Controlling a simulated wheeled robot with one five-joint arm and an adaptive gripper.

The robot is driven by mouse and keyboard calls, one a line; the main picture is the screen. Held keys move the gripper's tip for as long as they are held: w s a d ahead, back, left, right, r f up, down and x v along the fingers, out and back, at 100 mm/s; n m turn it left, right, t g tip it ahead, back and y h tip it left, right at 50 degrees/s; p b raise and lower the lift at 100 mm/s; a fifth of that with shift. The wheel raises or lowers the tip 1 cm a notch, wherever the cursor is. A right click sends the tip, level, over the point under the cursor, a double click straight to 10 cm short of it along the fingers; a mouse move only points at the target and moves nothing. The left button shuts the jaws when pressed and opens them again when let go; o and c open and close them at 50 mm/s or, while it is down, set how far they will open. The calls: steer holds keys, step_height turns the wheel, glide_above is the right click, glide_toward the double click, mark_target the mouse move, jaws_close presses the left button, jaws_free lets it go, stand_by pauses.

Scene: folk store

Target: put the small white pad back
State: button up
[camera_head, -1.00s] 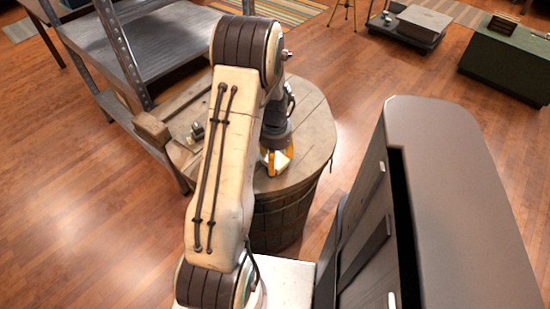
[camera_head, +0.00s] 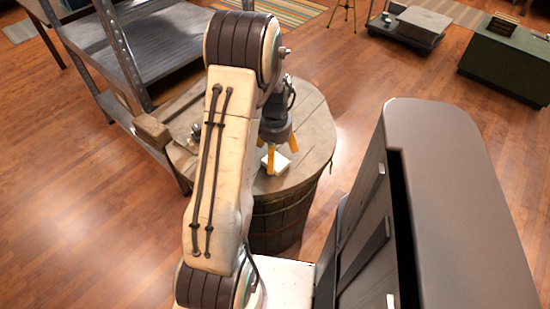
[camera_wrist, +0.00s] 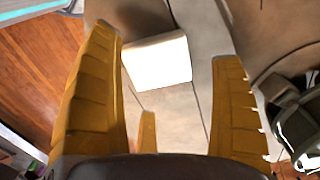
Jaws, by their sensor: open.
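The small white pad (camera_head: 276,162) lies on the round wooden top of a barrel (camera_head: 307,150). In the wrist view the pad (camera_wrist: 159,62) shows as a bright white block beyond my fingers, nearer the left one. My gripper (camera_head: 280,160) points down over the barrel top, with its yellow fingers spread just above and around the pad. In the wrist view my gripper (camera_wrist: 172,105) is open, with nothing held between the fingers. I cannot tell whether a finger touches the pad.
A small dark metallic object (camera_head: 196,132) stands on the left of the barrel top. A grey metal shelf (camera_head: 150,45) stands close behind on the left. A dark cabinet (camera_head: 455,200) rises at the right. Wooden floor (camera_head: 400,75) lies open beyond the barrel.

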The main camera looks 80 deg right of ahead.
step_height(320, 180, up, 9)
steer(key=p, duration=0.1)
stand_by(0.3)
steer(key=shift+w, duration=0.1)
steer(key=w+a+r+n+h, duration=0.1)
steer(key=w+a+r+n, duration=0.3)
steer(key=w+a+n, duration=0.5)
steer(key=w+a+r+n, duration=0.2)
steer(key=w+a+r, duration=0.45)
steer(key=w, duration=0.65)
steer(key=s+a+n+t+y, duration=0.1)
steer(key=a+n+t, duration=0.2)
steer(key=a+n, duration=1)
steer(key=shift+s+a+r, duration=0.15)
steer(key=shift+a, duration=5.7)
step_height(320, 180, up, 9)
steer(key=p, duration=0.8)
